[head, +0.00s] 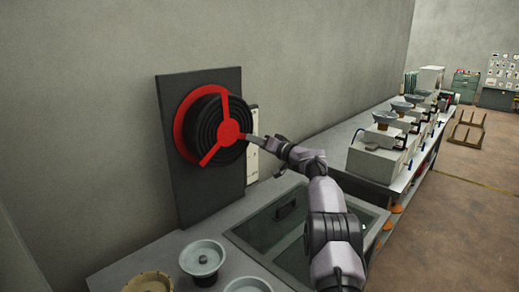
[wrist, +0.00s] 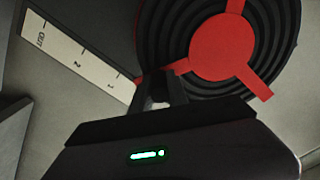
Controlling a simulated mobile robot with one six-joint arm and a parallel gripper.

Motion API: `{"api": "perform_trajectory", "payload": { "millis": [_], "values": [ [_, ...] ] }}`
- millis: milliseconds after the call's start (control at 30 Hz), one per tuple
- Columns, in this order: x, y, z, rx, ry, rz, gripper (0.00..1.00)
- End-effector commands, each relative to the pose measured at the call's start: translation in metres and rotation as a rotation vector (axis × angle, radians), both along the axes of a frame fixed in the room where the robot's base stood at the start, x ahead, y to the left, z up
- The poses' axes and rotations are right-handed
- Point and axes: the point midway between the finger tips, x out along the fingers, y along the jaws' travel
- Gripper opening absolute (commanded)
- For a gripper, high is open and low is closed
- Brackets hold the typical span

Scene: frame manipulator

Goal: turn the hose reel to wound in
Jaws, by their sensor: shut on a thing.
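The hose reel (head: 216,128) is a black coiled drum with a red hub and red spokes, mounted on a dark upright board (head: 212,190). In the wrist view its red hub (wrist: 222,47) and spokes fill the upper right. My gripper (head: 250,138) reaches in from the right beside the hub. In the wrist view my gripper (wrist: 163,78) is shut on a red spoke left of the hub; the fingers hide part of it.
The board stands on a grey counter with a sink (head: 270,222) below my arm. Round bowl-like things (head: 202,257) sit at the counter's front. Several machines with dishes (head: 385,155) line the counter at right. Open floor (head: 465,230) lies further right.

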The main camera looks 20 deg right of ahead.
Motion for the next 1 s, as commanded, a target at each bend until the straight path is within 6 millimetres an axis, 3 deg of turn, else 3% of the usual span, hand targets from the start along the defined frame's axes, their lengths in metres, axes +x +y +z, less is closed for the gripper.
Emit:
{"api": "perform_trajectory", "payload": {
  "millis": [500, 1000],
  "values": [
    [0.002, -0.004, 0.037, -0.337, -0.138, -0.002, 0.00],
    [0.002, -0.002, 0.046, -0.427, -0.176, -0.002, 0.00]
  ]
}}
